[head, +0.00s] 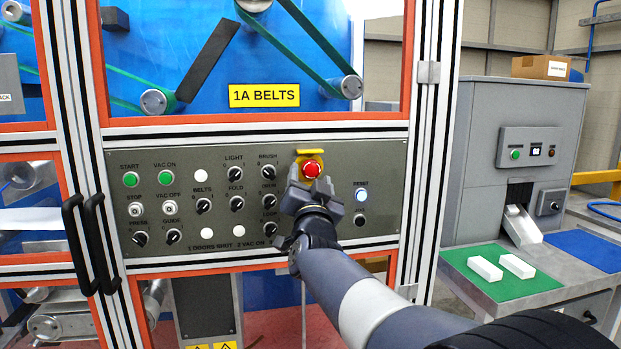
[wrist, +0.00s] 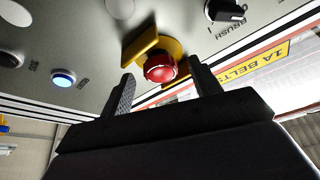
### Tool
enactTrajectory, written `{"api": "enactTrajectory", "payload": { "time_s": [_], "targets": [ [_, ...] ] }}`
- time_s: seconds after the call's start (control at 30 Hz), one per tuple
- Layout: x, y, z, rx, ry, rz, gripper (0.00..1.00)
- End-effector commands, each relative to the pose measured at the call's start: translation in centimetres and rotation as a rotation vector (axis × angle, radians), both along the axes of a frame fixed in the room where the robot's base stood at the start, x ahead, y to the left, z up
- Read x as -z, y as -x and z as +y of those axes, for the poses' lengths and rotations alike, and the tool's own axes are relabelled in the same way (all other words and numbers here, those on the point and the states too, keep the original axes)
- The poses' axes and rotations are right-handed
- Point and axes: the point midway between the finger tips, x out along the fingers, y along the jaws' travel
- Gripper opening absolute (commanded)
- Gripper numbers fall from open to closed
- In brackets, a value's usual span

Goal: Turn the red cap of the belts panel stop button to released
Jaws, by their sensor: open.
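The red cap (head: 312,169) of the stop button sits on a yellow backing (head: 311,153) on the grey belts panel (head: 320,232). The red cap also shows in the wrist view (wrist: 160,68), between and beyond the two fingers. My gripper (head: 314,186) is open just in front of and below the cap in the head view. In the wrist view my gripper (wrist: 160,90) has one finger on each side of the cap, with gaps visible. I cannot tell how deep the cap lies between the fingers.
A blue-lit reset button (head: 361,196) is right of the cap, and black rotary knobs, such as the brush knob (head: 268,171), are close on its left. Black door handles (head: 84,245) stick out at left. A grey machine (head: 500,180) stands at right.

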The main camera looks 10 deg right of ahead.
Motion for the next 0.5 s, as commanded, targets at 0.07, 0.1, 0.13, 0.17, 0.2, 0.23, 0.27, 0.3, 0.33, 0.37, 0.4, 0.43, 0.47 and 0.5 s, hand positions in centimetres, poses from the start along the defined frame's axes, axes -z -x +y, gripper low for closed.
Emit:
{"api": "enactTrajectory", "payload": {
  "time_s": [0.07,0.1,0.13,0.17,0.2,0.23,0.27,0.3,0.33,0.37,0.4,0.43,0.47,0.5],
  "targets": [
    [0.7,1.4,0.2,-0.001,-0.001,-0.001,0.59],
    [0.9,2.2,0.4,-0.001,0.000,-0.003,0.59],
    [1.2,2.7,0.5,-0.002,0.000,-0.002,0.59],
    [1.3,3.3,0.6,-0.001,0.001,-0.002,0.59],
    [1.7,4.0,0.7,-0.002,0.001,-0.001,0.59],
    [1.8,4.5,0.8,-0.002,0.000,-0.002,0.59],
    [2.0,5.0,0.9,-0.002,0.000,-0.002,0.59],
    [2.2,5.6,1.0,-0.002,0.000,-0.002,0.59],
    [2.4,6.1,1.1,-0.002,0.000,-0.002,0.59],
    [2.6,6.5,1.2,-0.002,0.001,-0.001,0.59],
    [2.7,7.0,1.3,-0.002,0.001,-0.002,0.59],
    [2.8,7.3,1.3,-0.001,0.001,-0.002,0.59],
    [2.9,7.5,1.3,-0.001,0.001,-0.002,0.59],
    [3.0,7.8,1.4,0.000,0.000,-0.001,0.59]
  ]
}}
